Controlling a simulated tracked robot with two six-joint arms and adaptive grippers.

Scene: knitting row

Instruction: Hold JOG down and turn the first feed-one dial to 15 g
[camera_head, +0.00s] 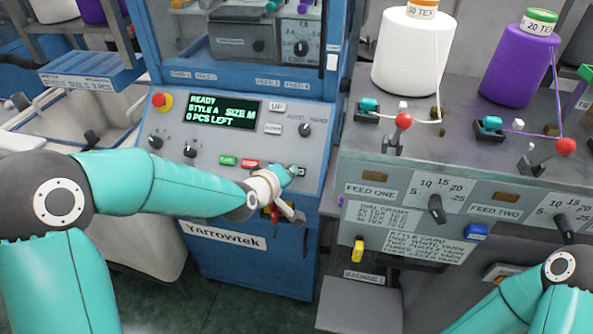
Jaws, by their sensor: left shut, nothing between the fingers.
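The feed-one dial (436,210) is a dark knob on the grey machine front at right, with 5, 10, 15 and 20 printed around it. Its upper end leans slightly left of upright; the exact reading is too small to tell. My left gripper (292,174) is shut and empty at the lower right of the blue machine's control panel (220,137). Its fingertips are by a small dark control there, and I cannot tell whether they touch it. No JOG label is readable; the gripper may hide it. My right arm enters at lower right, its gripper out of view.
The display (219,112) reads READY, STYLE A, SIZE M, 0 PCS LEFT. A red stop button (162,102) is at panel left. White (411,52) and purple (515,66) yarn cones stand above the dials. The feed-two dial (565,229) is at far right.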

